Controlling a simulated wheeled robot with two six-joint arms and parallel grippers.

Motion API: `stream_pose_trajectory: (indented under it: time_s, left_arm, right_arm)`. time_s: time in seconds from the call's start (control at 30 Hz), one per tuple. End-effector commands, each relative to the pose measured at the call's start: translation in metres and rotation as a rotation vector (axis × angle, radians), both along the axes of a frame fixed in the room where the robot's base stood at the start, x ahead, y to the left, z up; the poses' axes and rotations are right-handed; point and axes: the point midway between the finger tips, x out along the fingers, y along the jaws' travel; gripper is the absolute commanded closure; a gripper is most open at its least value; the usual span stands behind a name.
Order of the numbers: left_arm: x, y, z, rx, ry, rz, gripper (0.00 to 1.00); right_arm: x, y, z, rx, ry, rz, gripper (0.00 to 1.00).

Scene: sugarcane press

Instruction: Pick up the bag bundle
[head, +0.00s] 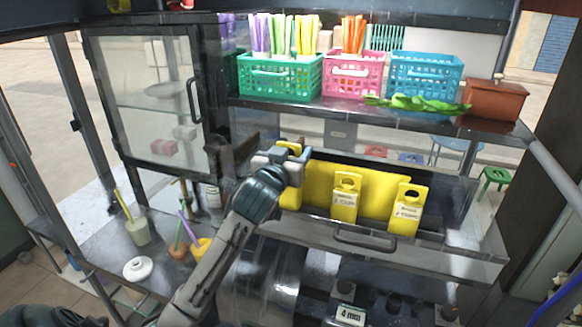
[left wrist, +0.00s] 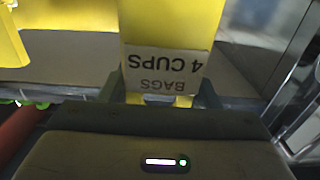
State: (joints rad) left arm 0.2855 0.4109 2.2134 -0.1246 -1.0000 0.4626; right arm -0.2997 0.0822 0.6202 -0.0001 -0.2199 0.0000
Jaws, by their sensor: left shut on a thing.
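My left gripper (head: 291,163) is at the left end of the row of yellow bags on the stall's counter shelf. It is shut on a yellow bag bundle (head: 291,197), which it partly hides in the head view. In the left wrist view this bag bundle (left wrist: 165,25) stands between the fingers. Its label reads "BAGS 4 CUPS", upside down in that view. Two more labelled yellow bag bundles hang to the right, one in the middle (head: 345,196) and one at the right (head: 407,209). My right gripper is not in view.
Above is a shelf with a green basket (head: 280,78), a pink basket (head: 354,78), a blue basket (head: 425,78) and a brown box (head: 494,100). A glass door (head: 150,100) stands open at the left. Cups and a white lid (head: 138,269) are on the lower left counter.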

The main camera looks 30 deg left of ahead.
Motion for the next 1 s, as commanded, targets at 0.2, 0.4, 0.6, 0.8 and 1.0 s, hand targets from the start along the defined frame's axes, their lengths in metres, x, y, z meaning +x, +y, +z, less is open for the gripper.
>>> stream_pose_trajectory:
  time_s: [0.2, 0.4, 0.6, 0.8, 1.0]
  left_arm:
    - [0.000, 0.000, 0.051, 0.000, -0.008, 0.000, 0.64]
    - [0.000, 0.000, 0.088, 0.000, -0.007, 0.000, 0.64]
    - [0.000, 0.000, 0.113, -0.001, -0.004, 0.000, 0.64]
    - [0.000, 0.000, 0.126, -0.001, -0.002, 0.000, 0.64]
    - [0.000, 0.000, 0.130, 0.000, -0.001, 0.000, 0.64]
  right_arm:
    - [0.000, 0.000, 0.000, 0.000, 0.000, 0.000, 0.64]
    - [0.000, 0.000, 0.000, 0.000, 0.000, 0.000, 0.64]
    - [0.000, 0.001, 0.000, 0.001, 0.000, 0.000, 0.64]
    - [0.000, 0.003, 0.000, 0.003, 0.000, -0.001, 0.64]
    - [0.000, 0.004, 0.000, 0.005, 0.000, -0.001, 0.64]
